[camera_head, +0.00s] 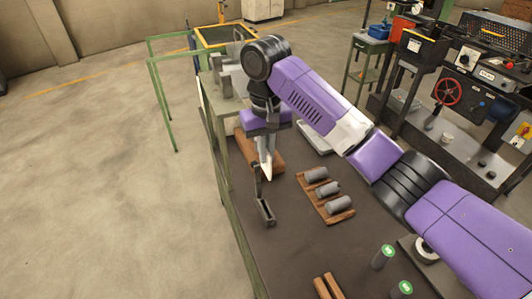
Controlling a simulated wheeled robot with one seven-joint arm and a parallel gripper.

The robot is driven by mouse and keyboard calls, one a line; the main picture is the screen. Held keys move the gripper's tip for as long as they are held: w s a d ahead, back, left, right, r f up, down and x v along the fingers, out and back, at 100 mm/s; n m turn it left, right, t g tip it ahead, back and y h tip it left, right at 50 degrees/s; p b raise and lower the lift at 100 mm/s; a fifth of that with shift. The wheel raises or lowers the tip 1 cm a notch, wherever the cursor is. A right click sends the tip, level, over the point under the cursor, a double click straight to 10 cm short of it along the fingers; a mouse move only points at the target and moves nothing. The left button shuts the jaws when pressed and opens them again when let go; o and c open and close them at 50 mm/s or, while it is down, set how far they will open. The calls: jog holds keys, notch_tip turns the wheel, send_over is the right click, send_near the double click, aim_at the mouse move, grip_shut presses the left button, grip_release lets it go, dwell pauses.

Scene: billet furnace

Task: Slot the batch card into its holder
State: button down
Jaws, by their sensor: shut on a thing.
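My gripper (266,152) points down over the dark workbench (290,244). It is shut on a thin white card (267,172), the batch card, seen nearly edge-on below the fingers. A small dark metal holder (266,212) stands on the bench just below and in front of the card. It has a thin upright at its back and a low slotted front. The card's lower end is close to the upright; I cannot tell whether they touch.
A wooden rack (326,208) with grey cylinders lies right of the holder. A brown block (273,156) and a pale tray (314,139) lie behind. Green-topped cylinders (383,257) stand at the front right. The bench's left edge is close to the holder.

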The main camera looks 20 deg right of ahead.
jog(key=shift+r, duration=0.15)
jog(key=shift+r+p, duration=0.65)
jog(key=shift+r, duration=1.7)
